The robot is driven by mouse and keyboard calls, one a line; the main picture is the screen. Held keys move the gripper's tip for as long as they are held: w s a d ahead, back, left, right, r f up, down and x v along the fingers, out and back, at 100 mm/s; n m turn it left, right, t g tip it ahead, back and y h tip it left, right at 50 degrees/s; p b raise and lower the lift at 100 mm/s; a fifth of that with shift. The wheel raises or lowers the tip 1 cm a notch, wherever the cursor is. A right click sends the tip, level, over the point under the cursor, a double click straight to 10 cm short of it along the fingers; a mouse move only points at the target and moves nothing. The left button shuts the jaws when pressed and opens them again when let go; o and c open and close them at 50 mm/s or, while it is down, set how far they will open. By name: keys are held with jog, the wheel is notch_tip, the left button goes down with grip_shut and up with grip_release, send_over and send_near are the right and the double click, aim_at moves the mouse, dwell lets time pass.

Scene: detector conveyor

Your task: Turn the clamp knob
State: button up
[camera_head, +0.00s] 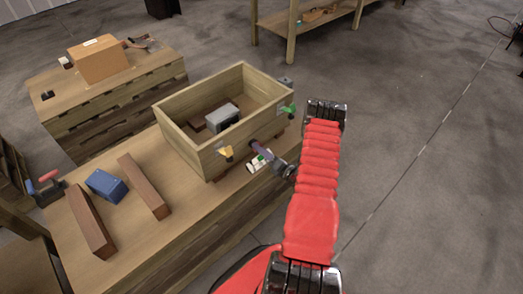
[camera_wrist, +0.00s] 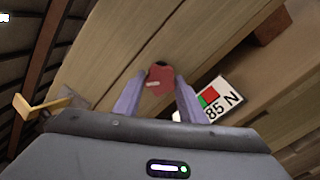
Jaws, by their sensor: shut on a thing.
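The clamp knob (camera_wrist: 159,80) is a dark red, rounded knob with a pale mark on its face, on the wooden wall of the box. It sits between the two purple fingers of my gripper (camera_wrist: 157,92), which are shut on it. In the head view my gripper (camera_head: 257,147) reaches from the right to the near wall of the open wooden box (camera_head: 185,139). The knob itself is hidden by my fingers there.
A yellow handle (camera_head: 226,152) and a green one (camera_head: 288,110) stick out from the box. A label reading "85 N" (camera_wrist: 217,100) lies close to my right finger. A grey block (camera_head: 222,118) is inside the box. A blue box (camera_head: 106,184) and wooden bars (camera_head: 144,187) lie on the bench.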

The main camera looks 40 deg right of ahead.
jog(key=m, duration=0.3)
jog(key=shift+d+m, duration=0.2)
jog(key=shift+m, duration=0.2)
jog(key=shift+f+m, duration=0.1)
jog(key=shift+m, duration=1.7)
jog(key=shift+s, duration=0.1)
jog(key=o, duration=0.7)
jog(key=shift+c, duration=0.2)
jog(key=o, duration=0.4)
jog(key=shift+a, duration=0.1)
jog(key=s, duration=1.3)
jog(key=shift+s+d, duration=0.2)
jog(key=shift+s, duration=0.15)
